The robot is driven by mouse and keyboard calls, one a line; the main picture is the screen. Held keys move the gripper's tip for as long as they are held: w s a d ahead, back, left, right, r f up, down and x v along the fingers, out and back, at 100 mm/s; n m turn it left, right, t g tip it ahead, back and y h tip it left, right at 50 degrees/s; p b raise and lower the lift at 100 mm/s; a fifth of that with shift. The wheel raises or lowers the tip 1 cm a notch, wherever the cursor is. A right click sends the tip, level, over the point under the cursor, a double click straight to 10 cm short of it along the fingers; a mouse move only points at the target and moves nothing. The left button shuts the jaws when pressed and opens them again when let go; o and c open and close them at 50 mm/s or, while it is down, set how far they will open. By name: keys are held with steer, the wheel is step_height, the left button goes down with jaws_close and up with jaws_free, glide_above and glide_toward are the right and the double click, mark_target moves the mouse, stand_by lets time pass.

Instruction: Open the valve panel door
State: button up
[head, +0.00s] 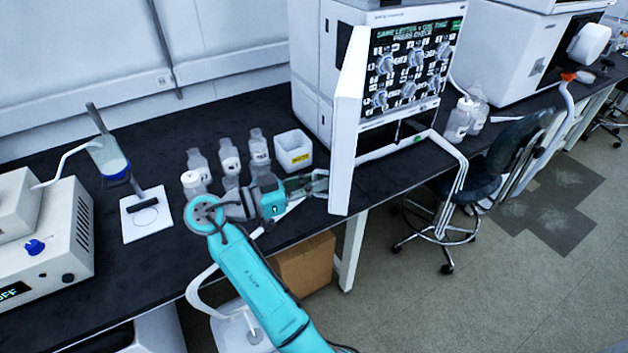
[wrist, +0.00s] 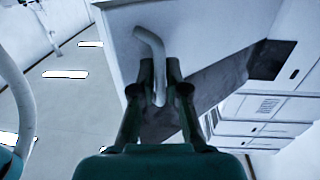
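The valve panel door (head: 347,118) is a tall white panel on the instrument. It stands swung out from the front, and the valve panel (head: 408,68) with several grey knobs shows beside it. My gripper (head: 318,184) is at the lower part of the door, on its left side. In the wrist view, the bent grey door handle (wrist: 151,44) runs down between the two fingers of my gripper (wrist: 160,72). The fingers lie close on both sides of it and appear shut on it. The handle is hidden in the head view.
Several clear bottles (head: 229,155) and a white box with a yellow label (head: 293,150) stand on the black bench (head: 60,150) behind my arm. A chair (head: 485,180) stands on the floor at the right. A cardboard box (head: 305,266) is below the bench.

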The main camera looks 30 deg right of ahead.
steer(key=shift+o, duration=1.1)
steer(key=shift+r, duration=0.1)
steer(key=a, duration=0.7)
steer(key=shift+w+a, duration=0.2)
steer(key=shift+w, duration=0.2)
